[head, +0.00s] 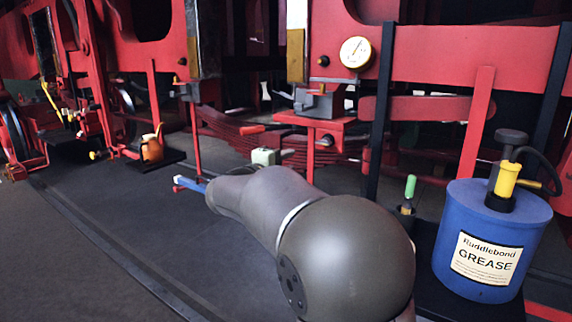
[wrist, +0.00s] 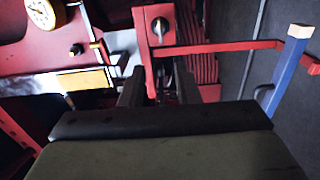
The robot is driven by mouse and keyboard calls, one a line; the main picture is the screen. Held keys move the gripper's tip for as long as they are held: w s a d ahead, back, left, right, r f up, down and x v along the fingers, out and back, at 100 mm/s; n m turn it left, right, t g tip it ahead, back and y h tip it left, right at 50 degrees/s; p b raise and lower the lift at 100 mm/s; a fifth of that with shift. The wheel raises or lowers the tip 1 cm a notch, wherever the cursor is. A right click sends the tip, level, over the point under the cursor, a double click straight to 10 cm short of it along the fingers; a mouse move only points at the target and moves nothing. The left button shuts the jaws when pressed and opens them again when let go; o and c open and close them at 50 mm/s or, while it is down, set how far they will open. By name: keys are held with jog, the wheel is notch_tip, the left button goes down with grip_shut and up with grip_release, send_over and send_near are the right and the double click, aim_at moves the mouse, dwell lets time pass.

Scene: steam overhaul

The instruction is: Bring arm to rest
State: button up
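My arm (head: 345,258) reaches from the lower right of the head view toward the middle, low over the dark floor. My gripper (wrist: 158,82) shows in the wrist view with its two dark fingers apart and nothing held between them. In the head view the gripper is hidden behind my arm. Beyond the fingers in the wrist view stands a red bracket (wrist: 142,42) with a round metal fitting. I cannot tell the distance between it and the fingertips.
A blue bar (wrist: 284,72) with a red arm is right of the gripper; its blue part (head: 188,184) shows beside my arm. A blue grease drum (head: 467,215) and green-handled tool (head: 410,187) stand at right. An orange oil can (head: 152,148) stands left. Floor (head: 110,220) at left is clear.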

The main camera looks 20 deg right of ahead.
jog(key=s+d+f+m+g+y+p, duration=0.1)
jog(key=s+f+m+g+y+p, duration=0.2)
jog(key=s, duration=0.7)
jog(key=s+d+f+m+g+y+p, duration=0.1)
jog(key=s+d+f+g+y+p, duration=0.15)
jog(key=s+f+g+p, duration=0.55)
jog(key=s+a+f+m+y, duration=0.1)
jog(key=s+a+y, duration=0.3)
jog(key=s, duration=0.6)
jog(key=s+a+f+m+y+p, duration=0.1)
jog(key=s+a+f+m+y, duration=0.1)
jog(key=s+a+y, duration=0.2)
jog(key=s+a, duration=0.3)
jog(key=s, duration=0.3)
jog(key=shift+a+f+y, duration=0.2)
jog(key=shift+y, duration=0.15)
notch_tip(320, 180, up, 6)
jog(key=d+p, duration=0.1)
jog(key=p, duration=0.5)
jog(key=shift+s, duration=0.1)
